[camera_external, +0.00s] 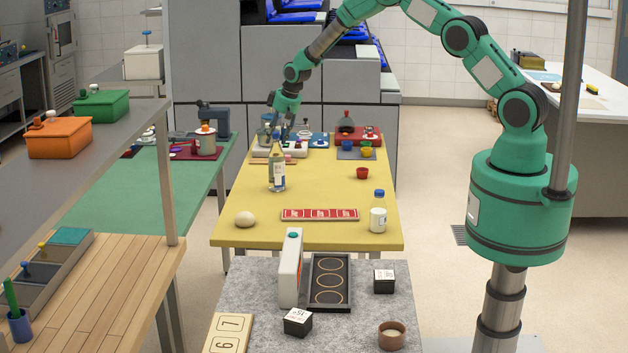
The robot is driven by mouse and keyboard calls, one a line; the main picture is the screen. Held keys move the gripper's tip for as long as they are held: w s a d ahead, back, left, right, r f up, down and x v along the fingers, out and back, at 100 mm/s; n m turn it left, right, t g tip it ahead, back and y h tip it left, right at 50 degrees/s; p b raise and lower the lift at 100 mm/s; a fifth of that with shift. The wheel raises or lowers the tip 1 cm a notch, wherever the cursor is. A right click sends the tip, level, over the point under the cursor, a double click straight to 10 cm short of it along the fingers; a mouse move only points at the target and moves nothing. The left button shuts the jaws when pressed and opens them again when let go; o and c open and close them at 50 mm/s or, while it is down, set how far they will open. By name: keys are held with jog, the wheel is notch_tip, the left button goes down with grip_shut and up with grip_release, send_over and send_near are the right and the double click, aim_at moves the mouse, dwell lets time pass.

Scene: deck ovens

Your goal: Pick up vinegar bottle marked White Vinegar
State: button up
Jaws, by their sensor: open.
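A tall clear glass bottle (277,172) with a pale label stands upright on the yellow table (325,190), left of its middle. A shorter bottle (378,214) with a blue cap and white label stands near the table's right front edge. The label print is too small to read on either, so I cannot tell which is marked White Vinegar; the clear one looks most like a vinegar bottle. My gripper (281,131) is open and points down, just above and around the clear bottle's top in the picture. Its depth relative to the neck is unclear.
A white egg-like object (245,219) and a red panel (319,214) lie toward the front. Scales, a red device (359,136) and small cups crowd the table's far end. The middle is mostly clear.

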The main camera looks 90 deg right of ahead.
jog(key=shift+c, duration=0.3)
grip_shut()
jog(key=shift+w+r, duration=0.1)
jog(key=shift+r, duration=0.2)
jog(key=shift+r+b, duration=0.35)
jog(key=shift+r, duration=1.15)
jog(key=s+a+r+b, duration=0.1)
jog(key=s+a, duration=0.7)
jog(key=s, duration=0.5)
jog(key=shift+s+a+r+b, duration=0.15)
jog(key=shift+a+r+b, duration=0.15)
jog(key=shift+a+b, duration=0.1)
